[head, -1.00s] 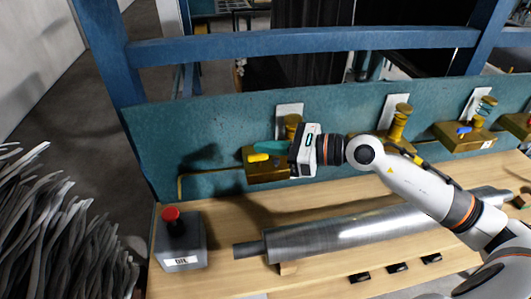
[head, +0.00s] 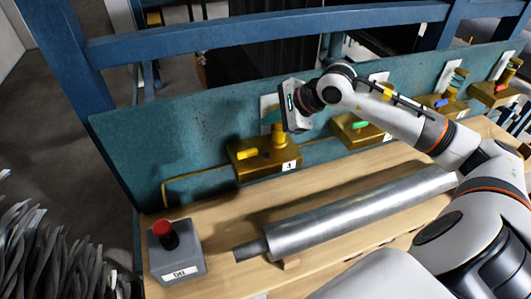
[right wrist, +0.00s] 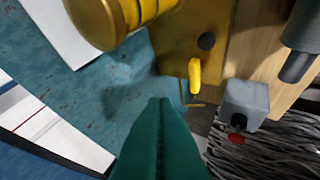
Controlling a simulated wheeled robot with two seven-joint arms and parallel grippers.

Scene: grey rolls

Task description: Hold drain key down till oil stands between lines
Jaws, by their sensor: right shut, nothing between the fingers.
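A brass oiler block (head: 262,160) with a label plate stands against the teal panel, with a brass cap (head: 279,134) on top and a yellow key (head: 247,153) at its front left. The yellow key also shows in the right wrist view (right wrist: 195,75), pointing away from the block. My right gripper (right wrist: 160,103) has its green fingers together, with nothing between them. In the head view its body is above and beside the brass cap, apart from the key. A white plate (head: 268,104) is behind the cap, partly covered. No oil level or lines can be made out. My left gripper is not in view.
More brass blocks with green (head: 359,125) and blue (head: 441,103) keys stand to the right. A steel roll (head: 350,212) lies on the wooden bench. A grey box with a red button (head: 168,235) is at the front left. A blue rail (head: 270,30) crosses behind.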

